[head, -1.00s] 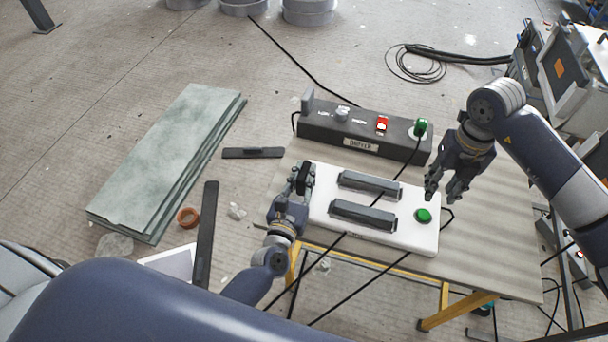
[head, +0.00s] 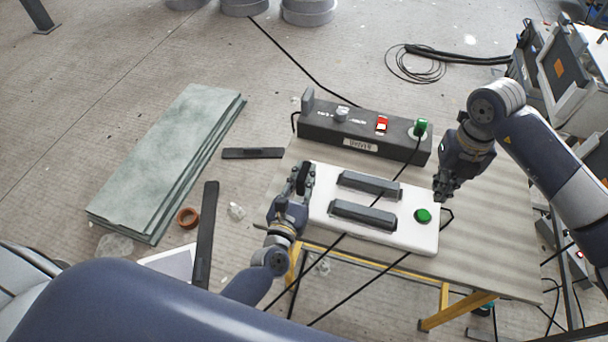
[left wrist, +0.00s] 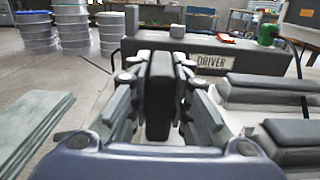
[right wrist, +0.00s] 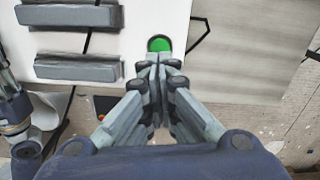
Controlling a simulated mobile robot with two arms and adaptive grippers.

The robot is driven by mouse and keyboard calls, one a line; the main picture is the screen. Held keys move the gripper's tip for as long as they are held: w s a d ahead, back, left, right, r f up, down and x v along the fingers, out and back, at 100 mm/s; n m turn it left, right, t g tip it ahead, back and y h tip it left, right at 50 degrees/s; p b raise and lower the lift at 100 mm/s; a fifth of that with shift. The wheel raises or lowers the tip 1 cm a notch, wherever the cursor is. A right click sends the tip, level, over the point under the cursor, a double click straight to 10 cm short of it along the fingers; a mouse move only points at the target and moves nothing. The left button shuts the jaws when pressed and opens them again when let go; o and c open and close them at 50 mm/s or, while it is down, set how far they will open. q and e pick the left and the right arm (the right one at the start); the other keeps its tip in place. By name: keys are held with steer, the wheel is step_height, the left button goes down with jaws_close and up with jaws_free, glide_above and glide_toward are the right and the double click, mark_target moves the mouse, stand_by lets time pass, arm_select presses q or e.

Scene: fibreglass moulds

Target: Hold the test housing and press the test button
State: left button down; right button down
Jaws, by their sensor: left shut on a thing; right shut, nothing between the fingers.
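The test housing (head: 325,222) is a white box on the table with two dark grey raised bars on top. The green test button (head: 423,215) sits at its right end and also shows in the right wrist view (right wrist: 159,44). My left gripper (head: 302,178) is shut on a dark upright grip (left wrist: 159,95) at the housing's left end. My right gripper (head: 442,192) is shut and empty, above and just beyond the housing's right end. In the right wrist view its closed fingertips (right wrist: 158,62) appear just below the button, partly overlapping it; contact cannot be told.
The dark driver box (head: 310,128) with a red switch (head: 382,125) and a green plug (head: 420,128) stands behind the housing. Black cables cross the housing and table. The table (head: 490,240) is bare to the right. Green-grey sheets (head: 165,155) lie on the floor at left.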

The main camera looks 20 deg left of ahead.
mark_target(422, 216)
stand_by(0.5)
steer(key=s+a+f+m+t+y, duration=0.15)
steer(key=a+m+y, duration=0.25)
steer(key=m, duration=0.5)
steer(key=d+r+m+t+y, duration=0.2)
steer(key=d+m+t, duration=0.25)
steer(key=m, duration=0.65)
steer(key=shift+t, duration=0.4)
steer(key=shift+w+a+f, duration=0.1)
steer(key=shift+a+f, duration=0.05)
steer(key=shift+f, duration=1.3)
steer(key=shift+w+a+f, duration=0.15)
steer(key=shift+a+f, duration=0.05)
steer(key=shift+f, duration=1.25)
steer(key=shift+w+a+f, duration=0.1)
steer(key=shift+a+f, duration=0.05)
steer(key=shift+f, duration=1.3)
